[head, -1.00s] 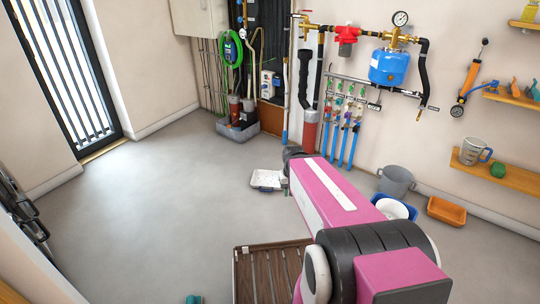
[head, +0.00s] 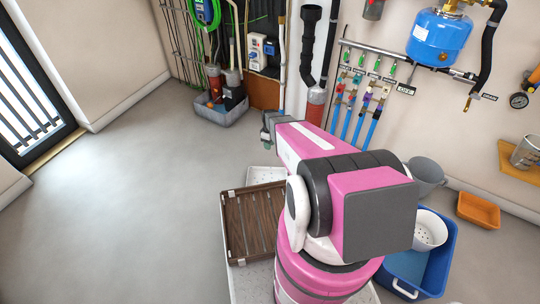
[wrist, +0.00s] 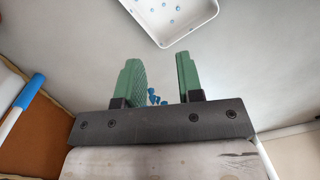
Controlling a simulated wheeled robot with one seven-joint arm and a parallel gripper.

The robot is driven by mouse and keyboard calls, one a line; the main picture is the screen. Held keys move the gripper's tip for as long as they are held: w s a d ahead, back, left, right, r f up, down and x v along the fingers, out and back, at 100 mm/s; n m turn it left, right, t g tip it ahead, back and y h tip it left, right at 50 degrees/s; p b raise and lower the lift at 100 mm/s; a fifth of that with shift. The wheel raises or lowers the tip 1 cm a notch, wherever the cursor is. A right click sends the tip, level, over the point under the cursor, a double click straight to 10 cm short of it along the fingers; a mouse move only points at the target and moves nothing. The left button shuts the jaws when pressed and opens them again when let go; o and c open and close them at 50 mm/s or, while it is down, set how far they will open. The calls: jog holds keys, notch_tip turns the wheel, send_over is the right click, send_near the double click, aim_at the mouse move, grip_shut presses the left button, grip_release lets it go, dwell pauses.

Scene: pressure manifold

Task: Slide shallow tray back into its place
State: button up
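A shallow white tray (head: 265,174) lies on the floor beyond a brown slatted rack, partly hidden by the rack and my arm. In the wrist view the white tray (wrist: 205,12) shows at the top, cut by the frame edge, with small blue spots inside. My gripper (wrist: 160,60) has two green fingers spread apart with nothing between them. The tray is beyond the fingertips and apart from them. Several small blue bits (wrist: 155,98) show past the gap between the fingers. In the head view the gripper (head: 267,132) is small and partly hidden by my pink arm.
The brown slatted rack (head: 237,222) is close in front. A blue tub (head: 440,262) with a white perforated bucket (head: 430,230), a grey bucket (head: 425,172) and an orange bin (head: 478,209) stand right. A grey sump box (head: 220,112) and pipes line the wall. The left floor is clear.

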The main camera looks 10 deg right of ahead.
jog(key=w+d+f+n, duration=0.15)
jog(key=w+f, duration=0.25)
jog(key=f, duration=0.4)
jog(key=w+d+f+n, duration=0.1)
jog(key=w+f+n, duration=0.25)
jog(key=f, duration=0.55)
jog(key=shift+g, duration=0.3)
jog(key=f, duration=0.3)
jog(key=s+f, duration=0.1)
jog(key=f, duration=0.6)
jog(key=shift+s+a+f, duration=0.15)
jog(key=shift+s+a, duration=0.15)
jog(key=shift+a, duration=0.1)
jog(key=shift+c, duration=0.3)
grip_shut()
